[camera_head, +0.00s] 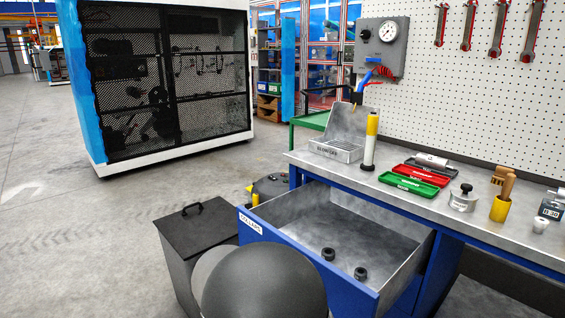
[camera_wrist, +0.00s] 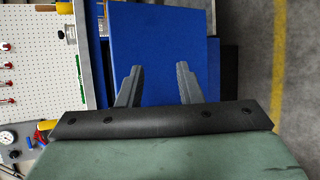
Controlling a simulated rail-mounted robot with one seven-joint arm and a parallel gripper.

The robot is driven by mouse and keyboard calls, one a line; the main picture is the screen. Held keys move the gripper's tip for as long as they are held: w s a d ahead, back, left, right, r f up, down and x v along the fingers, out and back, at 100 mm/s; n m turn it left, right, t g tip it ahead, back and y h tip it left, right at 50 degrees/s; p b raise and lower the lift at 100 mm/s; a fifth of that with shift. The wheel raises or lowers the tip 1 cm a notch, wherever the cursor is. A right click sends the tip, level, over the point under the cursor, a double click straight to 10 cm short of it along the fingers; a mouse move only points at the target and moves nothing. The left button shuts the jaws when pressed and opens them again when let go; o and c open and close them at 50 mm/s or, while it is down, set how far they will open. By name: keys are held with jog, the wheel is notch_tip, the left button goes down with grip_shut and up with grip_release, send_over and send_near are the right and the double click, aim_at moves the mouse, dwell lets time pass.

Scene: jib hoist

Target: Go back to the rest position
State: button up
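My gripper (camera_wrist: 157,85) shows in the wrist view with its two fingers spread apart and nothing between them. Beyond the fingers is a blue panel (camera_wrist: 148,45) that looks like part of the bench. I cannot tell the distance between them. In the head view the fingers are not visible. A dark rounded shape at the bottom centre, likely part of my arm, covers part of the open drawer's front.
The drawer (camera_head: 262,228) labelled "COLLARS" stands open below the workbench (camera_head: 330,166), with two dark collars (camera_head: 328,254) inside. A dark lidded bin (camera_head: 191,233) stands left of it. Green and red trays (camera_head: 409,183) lie on the bench. Floor at left is clear.

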jog(key=s+d+r+m+g+y+p, duration=0.3)
jog(key=s+d+r+g+y+p, duration=0.3)
jog(key=s+d+r+p, duration=0.55)
jog(key=s+a+r+m+t+y+p, duration=0.2)
jog(key=s+r+y+p, duration=0.5)
jog(key=s+r, duration=0.2)
notch_tip(320, 180, up, 2)
jog(key=shift+r+t+p, duration=0.2)
jog(key=shift+t+p, duration=0.15)
jog(key=shift+t, duration=0.05)
jog(key=shift+r, duration=0.1)
notch_tip(320, 180, up, 9)
jog(key=p, duration=0.9)
notch_tip(320, 180, down, 27)
jog(key=b, duration=2.5)
jog(key=shift+d+g+b, duration=0.3)
jog(key=shift+g+b, duration=0.1)
jog(key=shift+o, duration=0.5)
jog(key=shift+s, duration=0.1)
